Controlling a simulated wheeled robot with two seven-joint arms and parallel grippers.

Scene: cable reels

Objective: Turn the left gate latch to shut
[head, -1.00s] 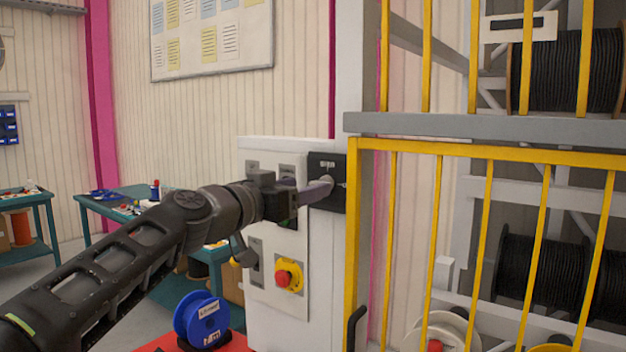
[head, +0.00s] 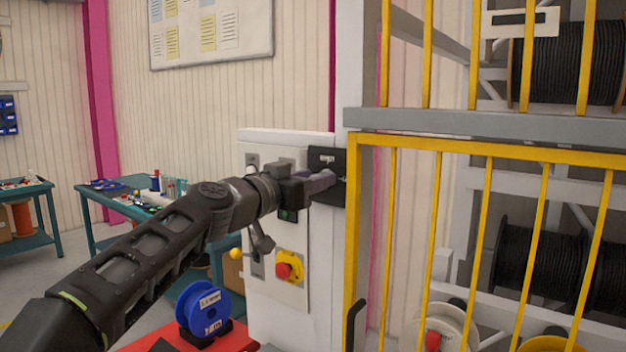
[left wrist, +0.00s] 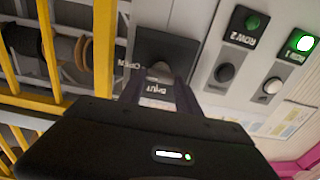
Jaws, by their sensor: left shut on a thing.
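The left gate latch is a black plate (head: 327,160) on the white control cabinet (head: 285,137), beside the yellow gate frame. It also shows in the left wrist view (left wrist: 165,45), where lettering is partly visible beside the knob. My left gripper (head: 322,180) reaches the plate from the left and is shut on the latch knob (left wrist: 158,72), most of which its fingers hide. The yellow barred gate (head: 438,235) stands just right of the latch. My right gripper is not in view.
The cabinet carries a red stop button on yellow (head: 289,267) and a lever with a yellow ball (head: 236,254). A blue reel (head: 204,310) sits below on a red surface. Racks with black cable reels (head: 540,262) stand behind the gate. Teal benches (head: 110,190) stand left.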

